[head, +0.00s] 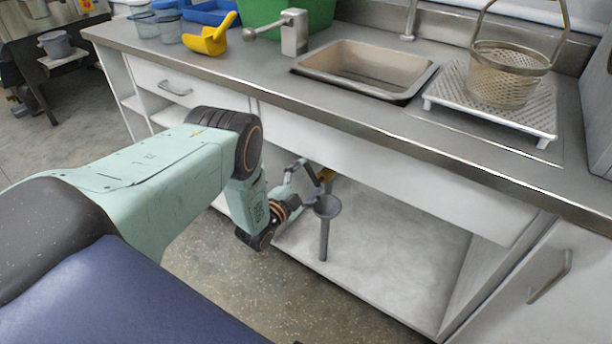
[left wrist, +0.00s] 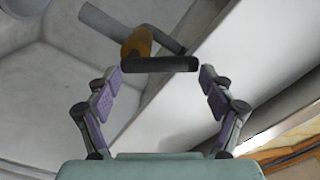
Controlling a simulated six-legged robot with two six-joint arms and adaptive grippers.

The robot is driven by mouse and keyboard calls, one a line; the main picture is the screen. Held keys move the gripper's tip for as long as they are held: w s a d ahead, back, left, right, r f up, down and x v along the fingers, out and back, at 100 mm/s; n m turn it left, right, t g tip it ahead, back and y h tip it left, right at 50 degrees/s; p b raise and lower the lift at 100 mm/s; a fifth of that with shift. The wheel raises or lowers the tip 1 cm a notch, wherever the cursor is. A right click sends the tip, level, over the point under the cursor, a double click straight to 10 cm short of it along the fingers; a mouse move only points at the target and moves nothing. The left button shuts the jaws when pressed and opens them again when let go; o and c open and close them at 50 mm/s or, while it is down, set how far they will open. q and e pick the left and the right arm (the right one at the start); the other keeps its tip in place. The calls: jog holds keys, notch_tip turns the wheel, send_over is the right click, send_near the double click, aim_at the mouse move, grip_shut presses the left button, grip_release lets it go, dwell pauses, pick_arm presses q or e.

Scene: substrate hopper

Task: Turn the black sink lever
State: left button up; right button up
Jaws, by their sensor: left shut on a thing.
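The black lever (left wrist: 160,64) is a short dark bar in the left wrist view, lying crosswise with an orange-brown valve body (left wrist: 137,42) behind it. In the head view the orange-brown body (head: 326,175) shows under the counter, inside the open cabinet below the sink (head: 368,62). My left gripper (head: 309,182) reaches into that cabinet. In the left wrist view its fingers (left wrist: 160,72) stand at the two ends of the black bar, shut on it. In the head view the lever is too small and covered to make out. My right gripper is not in view.
The cabinet floor (head: 390,240) is otherwise bare. The counter front (head: 400,165) overhangs my gripper.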

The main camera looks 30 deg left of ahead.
pick_arm(q)
jog(key=m, duration=0.1)
jog(key=d+m+p, duration=0.1)
jog(key=m, duration=0.1)
jog(key=shift+r+m, duration=0.2)
jog(key=shift+m, duration=0.1)
jog(key=shift+d+f+m+p, duration=0.1)
jog(key=shift+d+m+p, duration=0.2)
jog(key=shift+m, duration=0.55)
jog(key=shift+d+m+p, duration=0.15)
jog(key=shift+d+m, duration=0.1)
jog(key=shift+m, duration=0.6)
jog(key=o, duration=1.6)
jog(key=shift+s, duration=0.1)
jog(key=shift+s, duration=0.1)
jog(key=s+a, duration=0.1)
jog(key=s, duration=1)
jog(key=shift+s, duration=0.4)
